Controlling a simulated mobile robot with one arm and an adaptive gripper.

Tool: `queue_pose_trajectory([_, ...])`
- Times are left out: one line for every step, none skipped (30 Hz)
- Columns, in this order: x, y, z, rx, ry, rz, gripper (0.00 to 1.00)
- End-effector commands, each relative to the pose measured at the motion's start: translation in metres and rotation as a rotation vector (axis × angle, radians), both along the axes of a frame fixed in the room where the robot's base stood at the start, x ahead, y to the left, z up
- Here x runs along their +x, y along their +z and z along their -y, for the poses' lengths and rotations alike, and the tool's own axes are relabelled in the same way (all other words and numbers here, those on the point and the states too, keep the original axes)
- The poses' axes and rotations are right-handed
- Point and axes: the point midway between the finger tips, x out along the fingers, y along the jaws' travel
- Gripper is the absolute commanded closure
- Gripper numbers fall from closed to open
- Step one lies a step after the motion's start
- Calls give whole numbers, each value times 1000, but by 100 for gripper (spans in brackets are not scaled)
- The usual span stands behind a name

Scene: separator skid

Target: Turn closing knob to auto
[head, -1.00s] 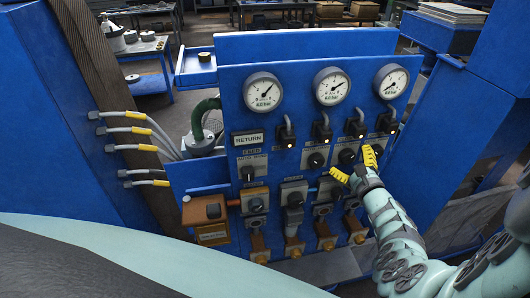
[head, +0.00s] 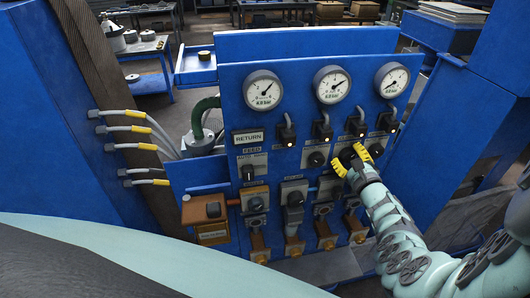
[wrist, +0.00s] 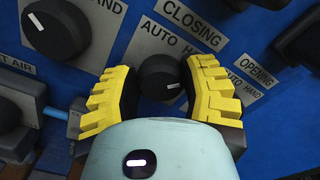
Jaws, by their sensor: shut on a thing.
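The closing knob (wrist: 160,78) is black and round, under a CLOSING plate (wrist: 193,20) marked AUTO on the left and HAND on the right. The right finger covers part of the HAND lettering. In the head view my gripper (head: 351,160) reaches the blue panel (head: 300,95) from the lower right, and the knob is mostly hidden by the fingers.
Another black knob (wrist: 55,30) stands to the upper left. An OPENING plate (wrist: 255,70) is close on the right. In the head view, three gauges (head: 330,85) and several black connectors (head: 322,131) sit above.

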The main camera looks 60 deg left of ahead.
Motion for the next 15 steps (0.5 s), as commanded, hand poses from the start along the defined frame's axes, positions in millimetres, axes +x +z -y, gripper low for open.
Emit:
queue_pose_trajectory([0, 0, 0, -1, 1, 0, 70])
queue_pose_trajectory([0, 0, 0, -1, 1, 0, 73])
queue_pose_trajectory([0, 0, 0, -1, 1, 0, 77])
queue_pose_trajectory([0, 0, 0, 0, 1, -1, 81])
queue_pose_trajectory([0, 0, 0, 0, 1, -1, 84])
queue_pose_trajectory([0, 0, 0, 0, 1, -1, 88])
queue_pose_trajectory([0, 0, 0, -1, 1, 0, 91])
queue_pose_trajectory([0, 0, 0, -1, 1, 0, 91])
queue_pose_trajectory([0, 0, 0, 0, 0, 0, 91])
queue_pose_trajectory([0, -1, 0, -1, 0, 2, 91])
queue_pose_trajectory([0, -1, 0, -1, 0, 3, 91])
queue_pose_trajectory([0, -1, 0, -2, -1, 8, 91])
queue_pose_trajectory([0, -1, 0, -4, -1, 11, 91])
queue_pose_trajectory([0, -1, 0, -6, -2, 17, 91])
queue_pose_trajectory([0, -1, 0, -10, -2, 27, 91])
